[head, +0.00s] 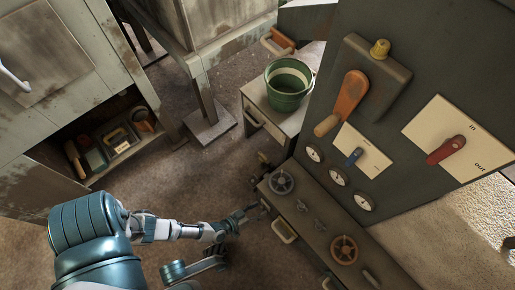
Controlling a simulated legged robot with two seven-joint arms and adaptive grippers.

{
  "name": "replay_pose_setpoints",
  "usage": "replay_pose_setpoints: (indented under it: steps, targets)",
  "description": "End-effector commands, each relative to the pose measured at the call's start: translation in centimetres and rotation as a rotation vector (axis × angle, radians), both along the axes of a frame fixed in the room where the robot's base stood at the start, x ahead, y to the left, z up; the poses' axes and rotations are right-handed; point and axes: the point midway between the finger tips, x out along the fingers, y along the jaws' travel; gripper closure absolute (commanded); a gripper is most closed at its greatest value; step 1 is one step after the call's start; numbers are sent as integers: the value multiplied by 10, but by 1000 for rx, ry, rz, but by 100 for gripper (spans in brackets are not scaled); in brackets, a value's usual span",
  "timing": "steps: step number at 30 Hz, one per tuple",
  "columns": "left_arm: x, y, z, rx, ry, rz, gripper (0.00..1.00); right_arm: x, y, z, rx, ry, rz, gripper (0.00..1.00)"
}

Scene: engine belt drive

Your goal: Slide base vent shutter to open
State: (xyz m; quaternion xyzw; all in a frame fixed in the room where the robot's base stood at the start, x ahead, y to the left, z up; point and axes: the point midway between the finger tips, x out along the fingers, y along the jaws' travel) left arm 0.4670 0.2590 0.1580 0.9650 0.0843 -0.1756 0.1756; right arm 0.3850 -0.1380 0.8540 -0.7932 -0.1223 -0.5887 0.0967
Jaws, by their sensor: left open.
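The engine's dark metal base (312,228) runs from the centre to the lower right. I cannot clearly make out the base vent shutter. A pale handle (284,231) on the base's front side may belong to it, but I cannot tell. My left gripper (251,211) is open and empty beside the left end of the base, close to its front side. It is small and dark in the picture, so I cannot tell whether it touches the base.
A grey handwheel (281,182) and an orange handwheel (343,249) stand on the base top. The upright panel carries an orange lever (348,97) and a red lever (446,150). A green bucket (287,92) stands on a cabinet behind. Brown floor (180,105) lies open at left centre.

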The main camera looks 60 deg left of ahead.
Motion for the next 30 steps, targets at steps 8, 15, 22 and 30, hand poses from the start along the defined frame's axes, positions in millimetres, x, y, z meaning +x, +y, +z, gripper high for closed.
replay_pose_setpoints:
  steps: [8,15,22,30]
  targets:
    - [-1,-1,34,-7,-1,4,49,-1,0,0,2,0,-1,60]
    - [-1,1,74,-4,0,3,49,0,0,0,3,0,-1,60]
    - [0,0,94,-3,1,2,49,0,0,0,3,0,-1,60]
    - [0,1,96,-1,3,-1,49,0,0,0,4,0,0,60]
